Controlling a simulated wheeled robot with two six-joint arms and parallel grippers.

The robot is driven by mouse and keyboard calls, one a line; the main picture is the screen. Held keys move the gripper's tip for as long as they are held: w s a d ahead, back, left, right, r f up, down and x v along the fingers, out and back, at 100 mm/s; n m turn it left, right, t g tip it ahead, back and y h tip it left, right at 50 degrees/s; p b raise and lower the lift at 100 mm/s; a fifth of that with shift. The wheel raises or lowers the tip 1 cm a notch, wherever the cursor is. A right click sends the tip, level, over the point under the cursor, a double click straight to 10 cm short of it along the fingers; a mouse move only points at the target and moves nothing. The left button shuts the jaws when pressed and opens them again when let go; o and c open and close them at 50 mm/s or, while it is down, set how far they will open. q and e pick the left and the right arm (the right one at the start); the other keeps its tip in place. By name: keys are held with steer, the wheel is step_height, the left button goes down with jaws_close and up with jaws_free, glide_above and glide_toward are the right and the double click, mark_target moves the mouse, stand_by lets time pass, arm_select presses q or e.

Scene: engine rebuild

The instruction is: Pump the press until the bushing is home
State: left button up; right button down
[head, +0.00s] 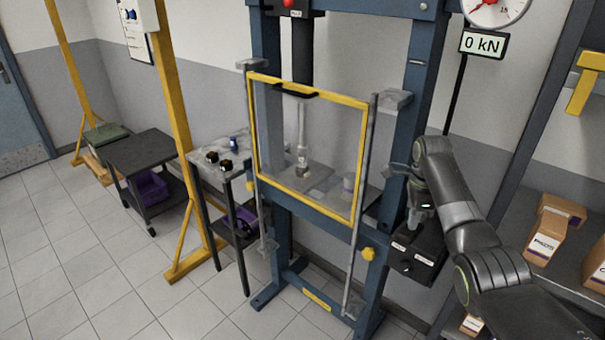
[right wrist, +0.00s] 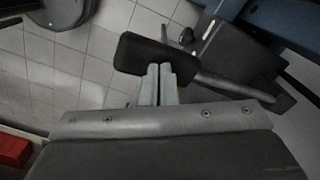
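The blue press (head: 265,150) stands in the middle of the head view. Its yellow-framed clear guard (head: 363,150) is in front of the ram (head: 301,120). A small part, apparently the bushing (head: 302,160), is beneath the ram; its seating cannot be made out. A black pump unit (head: 418,255) is at the press's right side. In the right wrist view, the pump handle (right wrist: 140,55) has a dark grip and a grey rod. My right gripper (right wrist: 159,68) has its fingers together, their tips overlapping the grip; contact is unclear. My left gripper is out of view.
The display (head: 482,43) reads 0 kN below a dial gauge (head: 495,8). A side table (head: 200,160) with small parts and a dark cart (head: 140,150) stand left. Shelves with cardboard boxes (head: 545,230) are close on the right. The left floor is open.

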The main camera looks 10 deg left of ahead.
step_height(320, 180, down, 15)
steer(key=b, duration=0.7)
step_height(320, 180, up, 17)
steer(key=p, duration=0.7)
steer(key=shift+r, duration=0.15)
